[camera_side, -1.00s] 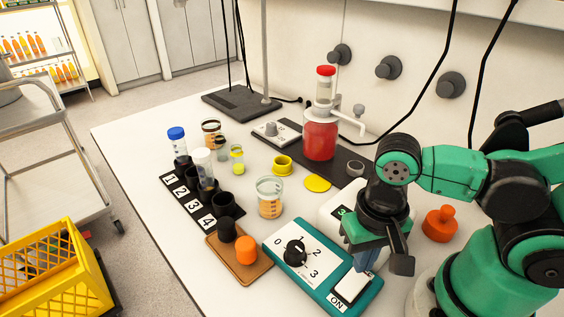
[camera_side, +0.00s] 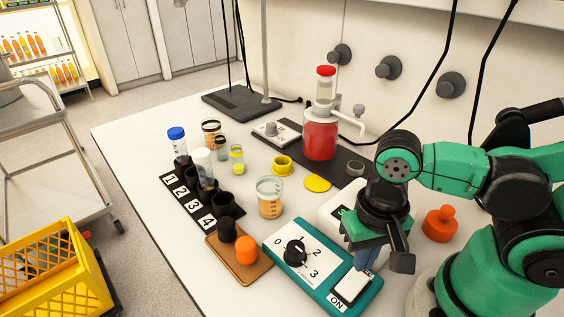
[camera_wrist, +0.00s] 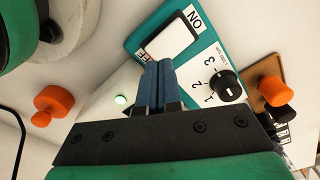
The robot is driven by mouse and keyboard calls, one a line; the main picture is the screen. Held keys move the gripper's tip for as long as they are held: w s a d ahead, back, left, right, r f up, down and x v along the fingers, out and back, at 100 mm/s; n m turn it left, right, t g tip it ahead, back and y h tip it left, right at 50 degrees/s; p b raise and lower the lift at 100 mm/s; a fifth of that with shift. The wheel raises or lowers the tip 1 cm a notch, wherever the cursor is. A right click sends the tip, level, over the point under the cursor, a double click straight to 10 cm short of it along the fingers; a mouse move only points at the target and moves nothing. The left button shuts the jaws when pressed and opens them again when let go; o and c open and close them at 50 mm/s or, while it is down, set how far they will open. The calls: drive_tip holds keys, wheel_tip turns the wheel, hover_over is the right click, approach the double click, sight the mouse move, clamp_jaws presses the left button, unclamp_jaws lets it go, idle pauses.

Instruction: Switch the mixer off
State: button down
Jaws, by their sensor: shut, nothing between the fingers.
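The mixer's teal control box (camera_side: 318,287) stands at the front of the bench, with a white rocker switch (camera_side: 352,287) and a black dial (camera_side: 295,252) marked 0 to 3. My gripper (camera_side: 359,265) is shut and empty, pointing down at the OFF end. In the wrist view my closed blue fingertips (camera_wrist: 160,67) overlap that end; I cannot tell whether they touch it. The dial (camera_wrist: 226,85) sits to their right.
An orange knobbed object (camera_side: 440,223) is to the right. A brown tray (camera_side: 257,276) with black and orange pieces, a beaker (camera_side: 270,197) and a numbered vial rack (camera_side: 188,193) stand to the left.

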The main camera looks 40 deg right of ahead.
wheel_tip(320, 180, up, 7)
drive_tip(key=shift+f, duration=0.15)
idle(0.4)
drive_tip(key=shift+f, duration=0.1)
hover_over(359, 276)
drive_tip(key=shift+w+f, duration=0.1)
drive_tip(key=shift+f, duration=2.75)
drive_tip(key=shift+f, duration=0.15)
